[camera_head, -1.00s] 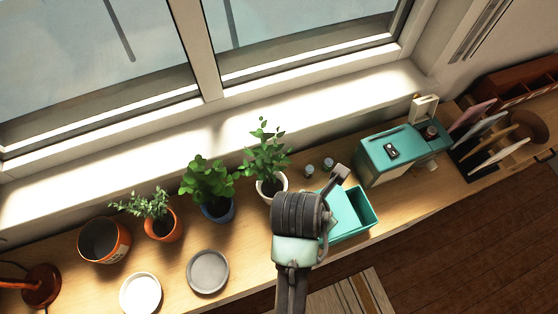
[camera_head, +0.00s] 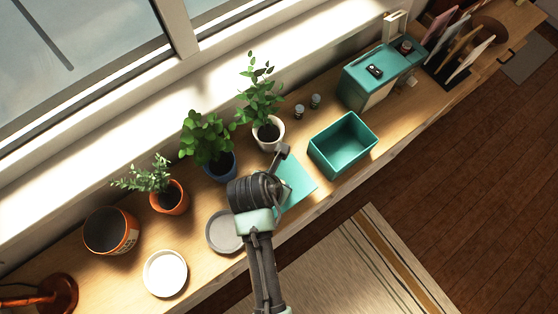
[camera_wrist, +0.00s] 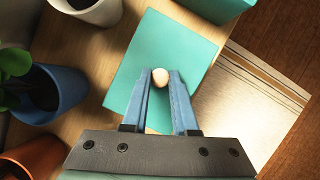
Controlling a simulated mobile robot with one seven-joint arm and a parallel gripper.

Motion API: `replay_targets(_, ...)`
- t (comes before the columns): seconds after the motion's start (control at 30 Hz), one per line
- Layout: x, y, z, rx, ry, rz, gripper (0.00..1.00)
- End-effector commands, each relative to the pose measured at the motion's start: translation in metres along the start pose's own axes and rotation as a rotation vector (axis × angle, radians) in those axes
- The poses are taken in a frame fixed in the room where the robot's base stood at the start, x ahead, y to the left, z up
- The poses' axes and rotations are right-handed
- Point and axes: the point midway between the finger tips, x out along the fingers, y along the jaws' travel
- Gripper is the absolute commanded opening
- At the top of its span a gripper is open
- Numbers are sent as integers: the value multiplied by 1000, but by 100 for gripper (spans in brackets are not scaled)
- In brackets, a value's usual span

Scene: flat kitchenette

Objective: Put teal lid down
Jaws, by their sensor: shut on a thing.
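The teal lid (camera_head: 295,183) is a flat square plate just left of the open teal box (camera_head: 343,145). It also shows in the wrist view (camera_wrist: 165,50), with a round pale knob (camera_wrist: 160,76) at its middle. My gripper (camera_wrist: 161,90) is shut on the knob, one finger on each side. In the head view my arm hides the gripper's fingers and part of the lid. The lid is over the counter; whether it touches the wood I cannot tell.
A grey plate (camera_head: 224,231) lies left of my gripper and a white plate (camera_head: 165,273) farther left. Potted plants stand behind: white pot (camera_head: 269,133), blue pot (camera_head: 218,167), orange pot (camera_head: 169,197). Two small jars (camera_head: 307,106) stand behind the box. The counter's front edge is close.

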Motion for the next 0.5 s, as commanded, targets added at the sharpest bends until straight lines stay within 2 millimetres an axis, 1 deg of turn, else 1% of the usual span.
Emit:
replay_targets(0.1,17,-1,-8,-1,3,-3,0)
replay_targets(0.2,29,0,-12,-1,2,-2,0)
replay_targets(0.3,34,0,-14,0,1,0,0)
replay_targets(0.5,34,0,-14,1,0,0,0)
